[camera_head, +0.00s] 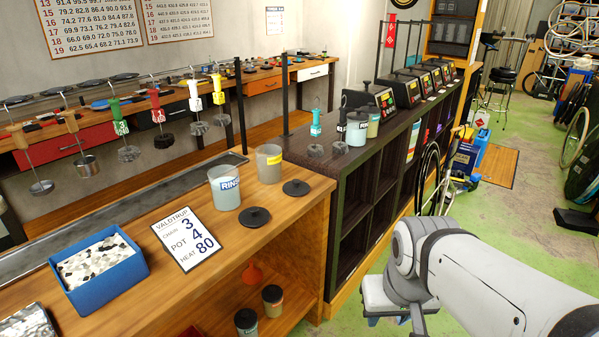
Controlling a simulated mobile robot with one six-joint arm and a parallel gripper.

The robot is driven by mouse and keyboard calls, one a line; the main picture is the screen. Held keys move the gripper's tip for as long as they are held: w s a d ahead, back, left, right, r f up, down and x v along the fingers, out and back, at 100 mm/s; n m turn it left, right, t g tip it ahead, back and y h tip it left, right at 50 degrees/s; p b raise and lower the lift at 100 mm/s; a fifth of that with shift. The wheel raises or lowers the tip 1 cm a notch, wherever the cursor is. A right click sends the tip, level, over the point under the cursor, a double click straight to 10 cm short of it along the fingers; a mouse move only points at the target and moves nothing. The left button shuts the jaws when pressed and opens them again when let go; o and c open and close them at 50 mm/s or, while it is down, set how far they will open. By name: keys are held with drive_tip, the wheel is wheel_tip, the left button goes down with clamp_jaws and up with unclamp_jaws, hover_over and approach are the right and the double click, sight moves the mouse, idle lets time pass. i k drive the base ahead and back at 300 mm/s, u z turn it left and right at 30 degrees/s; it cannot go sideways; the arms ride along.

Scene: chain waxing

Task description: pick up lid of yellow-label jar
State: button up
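The yellow-label jar (269,165) stands open on the wooden bench top, to the right of the white jar marked RINSE (224,190). Two black round lids lie flat on the bench: one lid (296,188) just right of the yellow-label jar, and another lid (254,218) in front of the RINSE jar. Both are apart from the jars. Which lid fits which jar cannot be told. My arm comes in from the lower right. Its end with my gripper (392,305) is low beside the dark shelf, well away from the lids. Its fingers are not clear.
Lidded jars (357,129) and machines stand on the dark shelf unit (335,161). More lidded jars (272,302) sit below the bench top. Green floor on the right is partly clear.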

sight(295, 188)
drive_tip(key=u, duration=0.05)
drive_tip(key=i, duration=1)
drive_tip(key=z, duration=0.05)
